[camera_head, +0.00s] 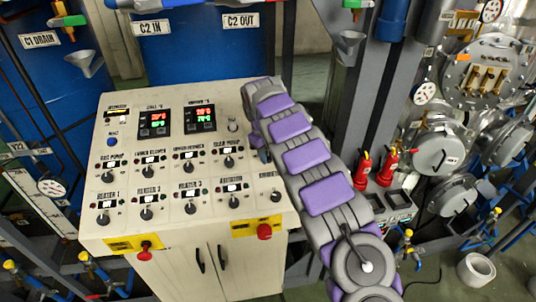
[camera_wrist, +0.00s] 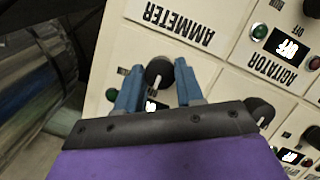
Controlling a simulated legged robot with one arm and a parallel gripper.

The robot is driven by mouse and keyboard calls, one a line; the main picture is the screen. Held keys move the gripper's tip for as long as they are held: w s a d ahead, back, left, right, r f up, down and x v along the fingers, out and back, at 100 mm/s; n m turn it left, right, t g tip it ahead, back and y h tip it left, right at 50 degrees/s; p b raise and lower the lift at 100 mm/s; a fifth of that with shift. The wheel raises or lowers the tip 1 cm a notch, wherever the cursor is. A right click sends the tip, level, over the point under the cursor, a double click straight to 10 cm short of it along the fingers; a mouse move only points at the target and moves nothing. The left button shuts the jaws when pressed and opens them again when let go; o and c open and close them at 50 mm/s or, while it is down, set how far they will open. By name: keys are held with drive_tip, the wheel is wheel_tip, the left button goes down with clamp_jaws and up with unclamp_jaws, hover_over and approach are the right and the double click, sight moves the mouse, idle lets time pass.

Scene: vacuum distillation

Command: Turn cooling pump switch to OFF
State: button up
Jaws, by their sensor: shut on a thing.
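A black switch knob (camera_wrist: 158,72) sits on the cream control panel (camera_wrist: 112,45), next to the panel's AMMETER label in the wrist view. It is in the upper switch row, at the right end; I take it for the cooling pump switch, but its own label is hidden. My gripper (camera_wrist: 158,85) is shut on this knob, with one blue finger on each side. In the head view my gripper (camera_head: 264,155) is at the panel's right edge, and my arm covers the knob. Which way the knob points is not clear.
Several other black knobs, such as the one left of my gripper (camera_head: 228,162), stand close by in two rows. An emergency button (camera_head: 264,231) is at the panel's front edge. Two red fire extinguishers (camera_head: 387,165) stand to the right. Blue drums (camera_head: 185,45) are behind.

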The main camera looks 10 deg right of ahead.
drive_tip(key=shift+r+n, duration=0.1)
drive_tip(key=shift+n, duration=0.2)
drive_tip(key=o, duration=1)
drive_tip(key=shift+o, duration=0.2)
drive_tip(key=s+a+r+p, duration=0.1)
drive_tip(key=a+r+p, duration=0.2)
drive_tip(key=r, duration=1.4)
drive_tip(key=shift+p, duration=0.65)
drive_tip(key=shift+f, duration=0.1)
